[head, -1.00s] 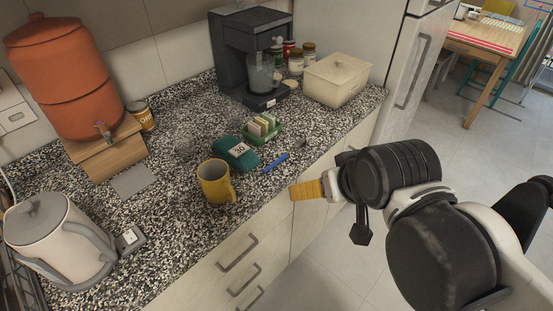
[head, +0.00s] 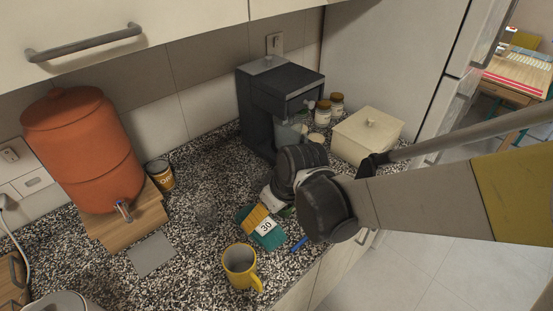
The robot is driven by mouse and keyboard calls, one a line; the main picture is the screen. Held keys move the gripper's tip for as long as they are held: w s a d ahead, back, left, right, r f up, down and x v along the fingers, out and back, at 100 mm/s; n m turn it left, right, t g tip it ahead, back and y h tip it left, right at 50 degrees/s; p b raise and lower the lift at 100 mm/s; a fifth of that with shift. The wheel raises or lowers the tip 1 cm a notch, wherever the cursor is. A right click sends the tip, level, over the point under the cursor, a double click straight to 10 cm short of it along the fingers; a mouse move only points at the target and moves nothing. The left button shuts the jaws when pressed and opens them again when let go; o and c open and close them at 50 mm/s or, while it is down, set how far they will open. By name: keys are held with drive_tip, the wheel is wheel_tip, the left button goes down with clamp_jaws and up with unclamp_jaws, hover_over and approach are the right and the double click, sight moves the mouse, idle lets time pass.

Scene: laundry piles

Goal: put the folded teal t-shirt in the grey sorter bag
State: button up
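A small teal thing (head: 270,238) with a white tag reading 30 lies on the speckled counter. I cannot tell from its shape whether it is a folded t-shirt. My gripper (head: 256,220) reaches in from the right. Its yellow finger part overlaps the teal thing's upper left side in the head view. I cannot tell whether it touches, or whether the fingers are open or shut. No grey sorter bag is in view.
A yellow mug (head: 239,262) stands just in front of the teal thing, and a blue pen-like item (head: 299,244) lies to its right. A coffee machine (head: 258,115) and cream box (head: 366,136) stand behind. A clay dispenser (head: 82,150) stands left. Overhead cabinets (head: 190,22) hang above.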

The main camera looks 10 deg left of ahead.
drive_tip(key=b+x, duration=0.3)
drive_tip(key=x, duration=0.6)
drive_tip(key=shift+a+f+b, duration=0.2)
drive_tip(key=shift+f+b, duration=0.15)
drive_tip(key=shift+f, duration=0.05)
drive_tip(key=c, duration=1.4)
drive_tip(key=shift+c, duration=0.2)
drive_tip(key=shift+r, duration=0.2)
drive_tip(key=r, duration=0.1)
drive_tip(key=r+p, duration=0.1)
drive_tip(key=r, duration=0.1)
drive_tip(key=r+p, duration=0.1)
drive_tip(key=shift+d+r, duration=0.3)
drive_tip(key=d+r+p, duration=0.3)
drive_tip(key=d+r, duration=0.3)
drive_tip(key=d, duration=0.5)
drive_tip(key=shift+s+d, duration=0.15)
drive_tip(key=shift+s, duration=0.05)
